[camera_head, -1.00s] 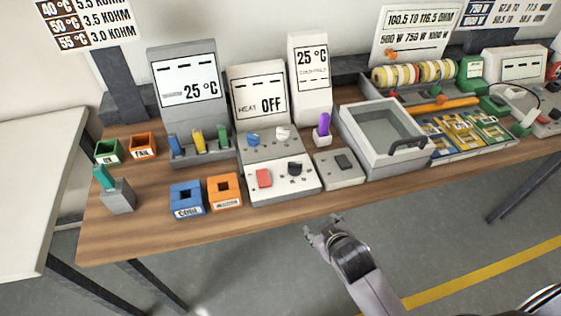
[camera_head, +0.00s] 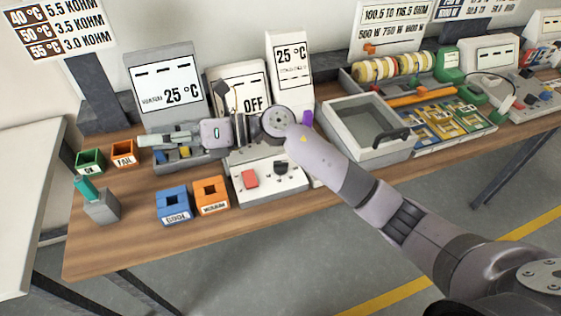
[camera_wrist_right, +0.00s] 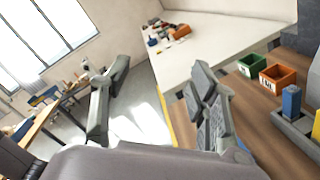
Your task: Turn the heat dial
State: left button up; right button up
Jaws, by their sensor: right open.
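The control box (camera_head: 262,193) stands mid-table with a red switch (camera_head: 250,178) and a black dial (camera_head: 281,167) on its front panel. I cannot tell which dial is the heat dial; the upper panel's knobs are hidden behind my right arm. The display (camera_head: 255,103) behind it reads OFF, and my arm partly covers it. My left gripper is not in view.
A blue bin (camera_head: 173,205) and an orange bin (camera_head: 211,195) stand left of the control box. Green (camera_head: 90,161) and orange-red (camera_head: 124,154) bins are at the far left. A grey tray (camera_head: 362,149) stands to the right.

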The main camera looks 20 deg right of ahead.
notch_tip(320, 180, down, 4)
jog(key=d+r+n+g+h, duration=0.1)
jog(key=n+g+h, duration=0.1)
jog(key=n+h, duration=0.4)
jog(key=h, duration=1.2)
send_near(281, 161)
jog(key=shift+g, duration=0.3)
notch_tip(281, 161, down, 10)
jog(key=p, duration=0.4)
jog(key=shift+w+f+p, duration=0.1)
jog(key=shift+w+p, duration=0.05)
jog(key=shift+p, duration=0.15)
jog(key=c, duration=1.2)
jog(key=shift+o, duration=0.2)
